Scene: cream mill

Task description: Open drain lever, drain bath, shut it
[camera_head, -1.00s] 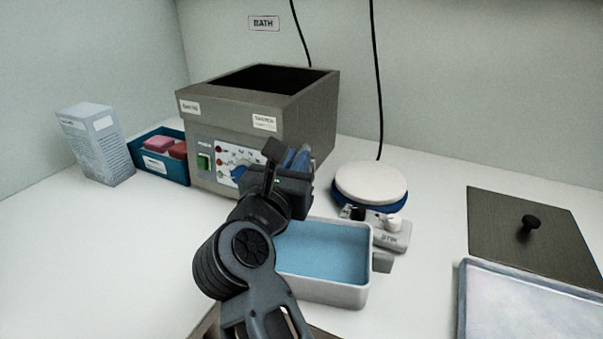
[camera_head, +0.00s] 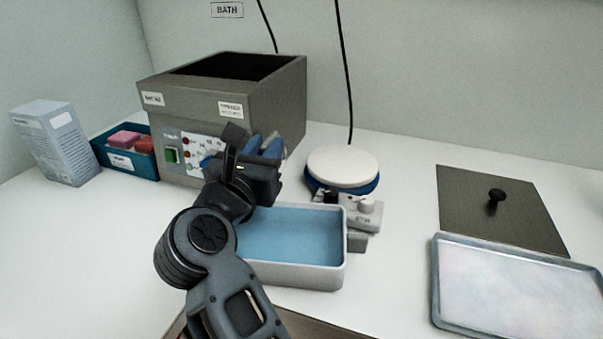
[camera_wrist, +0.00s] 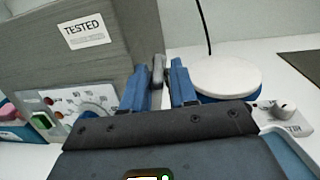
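The bath (camera_head: 270,105) is a grey box with an open dark top, standing at the back left; its side with a TESTED label fills the left of the wrist view (camera_wrist: 110,45). A small grey lever (camera_wrist: 158,72) stands upright near the bath's corner in the wrist view. My gripper (camera_wrist: 161,85) has its blue fingers apart, one on each side of the lever, with a narrow gap visible. In the head view my gripper (camera_head: 268,150) is in front of the bath's right side and hides the lever. The bath's liquid level is not visible.
A pale tray of blue liquid (camera_head: 290,275) sits below my gripper. A white-topped hotplate (camera_head: 343,165) stands to the right. A flat lid (camera_head: 500,215) and metal tray (camera_head: 520,290) lie farther right. A teal bin (camera_head: 120,160) and carton (camera_head: 52,142) stand left.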

